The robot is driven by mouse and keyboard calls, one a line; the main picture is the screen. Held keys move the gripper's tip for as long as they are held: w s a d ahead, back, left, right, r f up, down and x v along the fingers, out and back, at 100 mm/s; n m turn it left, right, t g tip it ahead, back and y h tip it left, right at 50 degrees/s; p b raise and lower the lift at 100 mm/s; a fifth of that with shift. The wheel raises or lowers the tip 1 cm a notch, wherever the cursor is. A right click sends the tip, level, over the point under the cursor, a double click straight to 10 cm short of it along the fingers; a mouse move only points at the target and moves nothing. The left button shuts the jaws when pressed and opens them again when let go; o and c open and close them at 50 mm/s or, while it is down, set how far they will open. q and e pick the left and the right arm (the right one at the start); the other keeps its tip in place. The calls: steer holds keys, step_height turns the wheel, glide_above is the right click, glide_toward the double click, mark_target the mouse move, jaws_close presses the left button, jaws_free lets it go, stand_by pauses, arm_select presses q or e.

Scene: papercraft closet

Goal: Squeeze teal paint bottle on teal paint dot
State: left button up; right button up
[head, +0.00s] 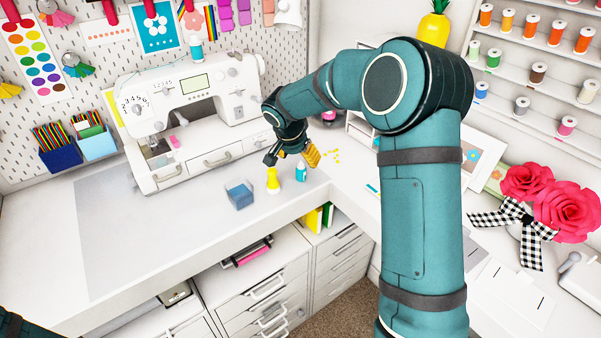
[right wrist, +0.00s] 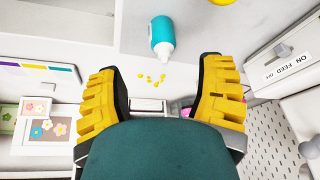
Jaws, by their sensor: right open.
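The teal paint bottle (head: 301,172) stands on the white desk in the head view, just below my right gripper. In the right wrist view the teal bottle (right wrist: 162,42), white and teal with a pale tip, shows beyond the gap between the fingers. My right gripper (head: 292,158) is open and empty, its yellow-padded fingers apart on either side in the right wrist view (right wrist: 160,72). I cannot make out a teal paint dot in either view. My left gripper is not in view.
A yellow bottle (head: 273,181) stands left of the teal one, with a small blue box (head: 240,195) further left. Several yellow dots (head: 332,156) lie on the desk to the right. A sewing machine (head: 190,95) stands behind. The desk's left part is clear.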

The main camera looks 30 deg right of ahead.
mark_target(300, 164)
steer(key=shift+w+x, duration=0.15)
steer(key=shift+x, duration=1.75)
steer(key=shift+w+x, duration=0.15)
steer(key=shift+x, duration=1.7)
steer(key=shift+a+r, duration=0.1)
steer(key=c, duration=1)
